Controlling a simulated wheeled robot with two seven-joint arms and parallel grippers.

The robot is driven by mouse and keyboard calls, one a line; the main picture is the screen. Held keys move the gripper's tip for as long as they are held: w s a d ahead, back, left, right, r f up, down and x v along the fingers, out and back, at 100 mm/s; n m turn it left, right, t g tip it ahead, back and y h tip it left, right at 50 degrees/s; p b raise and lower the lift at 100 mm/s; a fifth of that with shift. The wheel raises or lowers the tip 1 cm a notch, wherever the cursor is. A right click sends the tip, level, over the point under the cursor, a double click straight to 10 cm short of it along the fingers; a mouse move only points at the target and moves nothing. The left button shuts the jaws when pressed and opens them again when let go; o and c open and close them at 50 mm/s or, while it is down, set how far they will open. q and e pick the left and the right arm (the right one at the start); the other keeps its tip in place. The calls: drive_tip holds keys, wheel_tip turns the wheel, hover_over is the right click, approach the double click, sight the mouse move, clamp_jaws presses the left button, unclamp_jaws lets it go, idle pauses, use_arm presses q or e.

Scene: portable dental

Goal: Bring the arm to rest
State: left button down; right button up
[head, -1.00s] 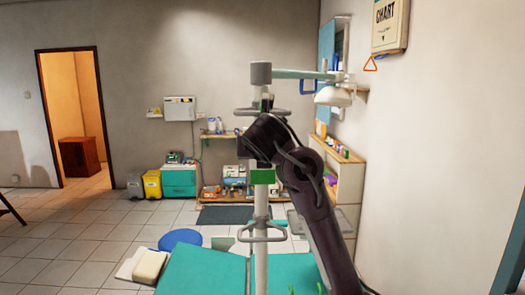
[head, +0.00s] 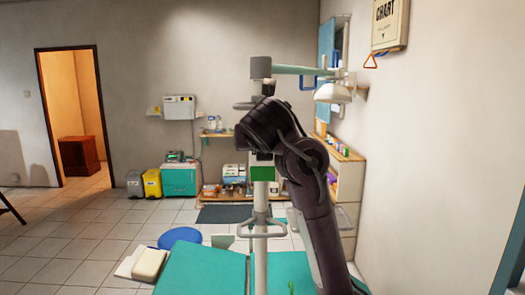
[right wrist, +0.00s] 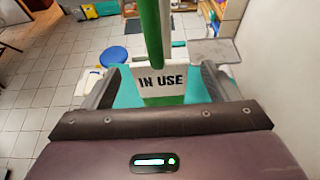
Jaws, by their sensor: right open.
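My right arm rises from the lower right of the head view and bends in front of the pole (head: 261,225). My right gripper (right wrist: 160,68) is open in the right wrist view, with one finger on each side. A white and green sign reading "IN USE" (right wrist: 162,82) shows between the fingers, and I see no finger touching it. In the head view a green panel (head: 262,174) sits on the pole just below my wrist, and my gripper's fingers cannot be made out there. My left gripper is not in view.
A teal dental chair (head: 205,272) stands at the pole's foot, with a blue round stool (head: 181,238) beside it. A lamp (head: 333,94) hangs from the pole's upper arm. A shelf (head: 348,185) lines the right wall.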

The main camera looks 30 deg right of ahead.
drive_tip(key=s+a+f+m+g+y, duration=0.1)
drive_tip(key=s+a+f+m, duration=0.15)
drive_tip(key=f, duration=0.65)
drive_tip(key=s+a+f+m+g+y, duration=0.15)
drive_tip(key=a+f+m, duration=0.25)
drive_tip(key=f, duration=0.4)
drive_tip(key=s+a+f+m+y, duration=0.1)
drive_tip(key=a+f+m, duration=0.2)
drive_tip(key=f, duration=0.6)
drive_tip(key=s+a+f+m+g+y, duration=0.2)
drive_tip(key=s+a+f+m+g, duration=0.15)
drive_tip(key=s+f+m, duration=0.65)
drive_tip(key=s+a+f+m+g+y, duration=0.2)
drive_tip(key=s+a+f+m, duration=0.2)
drive_tip(key=s+f+m, duration=0.6)
drive_tip(key=s+f+n+g+b, duration=0.1)
drive_tip(key=s+f, duration=0.1)
drive_tip(key=f, duration=1.5)
drive_tip(key=s+f+n+b, duration=0.1)
drive_tip(key=s+f, duration=0.2)
drive_tip(key=f, duration=1.5)
drive_tip(key=s+d+f, duration=0.1)
drive_tip(key=s+f, duration=0.7)
drive_tip(key=s, duration=0.1)
drive_tip(key=s+d+f+g, duration=0.1)
drive_tip(key=s+d+f, duration=0.1)
drive_tip(key=s+f, duration=0.7)
drive_tip(key=shift+s+d+b, duration=0.25)
drive_tip(key=shift+s+b, duration=0.1)
drive_tip(key=shift+b, duration=0.05)
